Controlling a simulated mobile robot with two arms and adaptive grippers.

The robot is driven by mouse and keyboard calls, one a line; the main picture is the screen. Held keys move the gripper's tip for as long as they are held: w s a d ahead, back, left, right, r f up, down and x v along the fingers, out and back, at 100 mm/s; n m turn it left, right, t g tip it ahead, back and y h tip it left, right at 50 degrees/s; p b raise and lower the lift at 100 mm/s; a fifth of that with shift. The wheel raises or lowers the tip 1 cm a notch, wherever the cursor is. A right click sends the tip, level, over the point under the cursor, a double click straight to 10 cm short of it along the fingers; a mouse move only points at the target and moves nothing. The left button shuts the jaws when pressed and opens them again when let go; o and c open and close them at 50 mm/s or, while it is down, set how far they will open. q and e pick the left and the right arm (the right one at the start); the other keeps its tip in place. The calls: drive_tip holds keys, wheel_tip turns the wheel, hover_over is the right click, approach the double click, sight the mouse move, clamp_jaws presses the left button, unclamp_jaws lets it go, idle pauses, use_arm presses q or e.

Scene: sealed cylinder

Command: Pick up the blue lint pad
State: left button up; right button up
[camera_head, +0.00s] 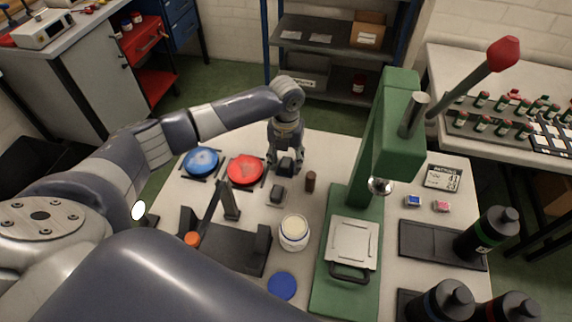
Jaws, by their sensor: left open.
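A small blue square item (413,201), which looks like the blue lint pad, lies on the table at the right, beyond the green press. A similar pink one (442,206) lies just right of it. My left gripper (286,170) points down over the far middle of the table, right of the red disc (246,170). It is open, and I see nothing held in it. The press stands between it and the blue pad, well apart from both. My right gripper is not in view.
The green press (391,128) has a long red-knobbed lever. An open white jar (294,232), a blue lid (282,286), a small brown cylinder (310,182) and a black fixture (228,245) stand left of it. Dark bottles (487,235) stand at right.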

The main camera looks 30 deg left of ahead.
sight(286, 162)
use_arm(q)
drive_tip(key=c, duration=1.1)
drive_tip(key=shift+o, duration=0.2)
drive_tip(key=shift+r, duration=0.1)
wheel_tip(286, 162, up, 10)
drive_tip(key=b, duration=0.1)
drive_tip(key=shift+o, duration=1.1)
drive_tip(key=shift+c, duration=1)
